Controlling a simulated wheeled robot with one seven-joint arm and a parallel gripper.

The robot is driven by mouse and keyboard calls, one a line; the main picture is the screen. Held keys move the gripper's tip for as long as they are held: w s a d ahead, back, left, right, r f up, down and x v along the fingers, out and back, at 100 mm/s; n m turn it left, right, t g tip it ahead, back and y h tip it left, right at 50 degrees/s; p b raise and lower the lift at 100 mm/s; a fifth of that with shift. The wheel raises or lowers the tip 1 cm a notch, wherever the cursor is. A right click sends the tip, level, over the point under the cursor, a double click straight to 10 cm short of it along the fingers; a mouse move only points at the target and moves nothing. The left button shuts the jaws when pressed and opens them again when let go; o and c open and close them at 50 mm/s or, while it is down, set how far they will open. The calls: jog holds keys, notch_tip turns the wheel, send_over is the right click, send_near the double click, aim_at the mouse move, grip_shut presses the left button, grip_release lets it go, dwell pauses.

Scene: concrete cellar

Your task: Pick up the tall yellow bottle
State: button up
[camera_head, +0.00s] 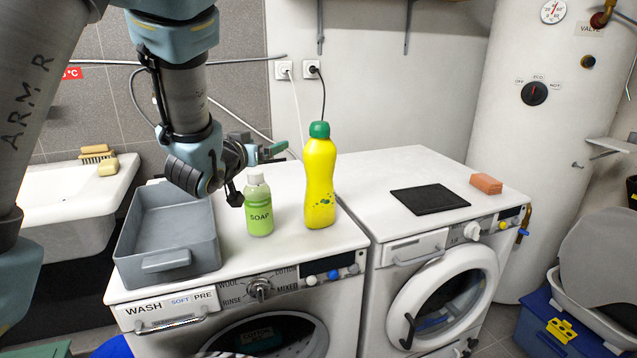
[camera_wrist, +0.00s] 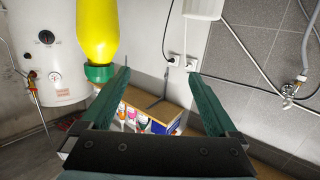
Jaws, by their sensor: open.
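The tall yellow bottle (camera_head: 319,185) with a green cap stands upright on the left washing machine, near its right edge. In the wrist view the yellow bottle (camera_wrist: 98,30) appears cap-down at the upper left, outside the jaws and beside the left finger. My gripper (camera_head: 278,148) is left of the bottle's upper part in the head view, its green fingers partly hidden. In the wrist view my gripper (camera_wrist: 158,73) is open, with nothing between its fingers.
A green soap bottle (camera_head: 258,208) stands just left of the yellow bottle, near my wrist. A grey bin (camera_head: 167,262) sits further left. The right machine holds a black mat (camera_head: 428,199) and an orange block (camera_head: 486,184), with bare top around them.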

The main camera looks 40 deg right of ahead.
aim_at(315, 128)
jog(key=s+d+r+h, duration=0.1)
jog(key=s, duration=0.1)
jog(key=s+d+m+g+h, duration=0.1)
jog(key=s+d, duration=0.1)
jog(key=s+d+r+m+g, duration=0.1)
jog(key=s+d, duration=0.1)
jog(key=shift+s+d+r+h, duration=0.1)
jog(key=shift+d+r+h, duration=0.2)
jog(key=shift+h, duration=0.1)
jog(key=shift+m, duration=0.3)
jog(key=x, duration=0.1)
jog(key=p+x, duration=0.1)
jog(key=x, duration=0.2)
jog(key=shift+s+d+r+p, duration=0.15)
jog(key=shift+s+d+p, duration=0.1)
jog(key=shift+d+p, duration=0.15)
jog(key=shift+p+x, duration=1.45)
jog(key=shift+x, duration=1.2)
jog(key=shift+w+d, duration=0.1)
jog(key=shift+d, duration=0.3)
grip_shut()
jog(key=shift+r, duration=0.1)
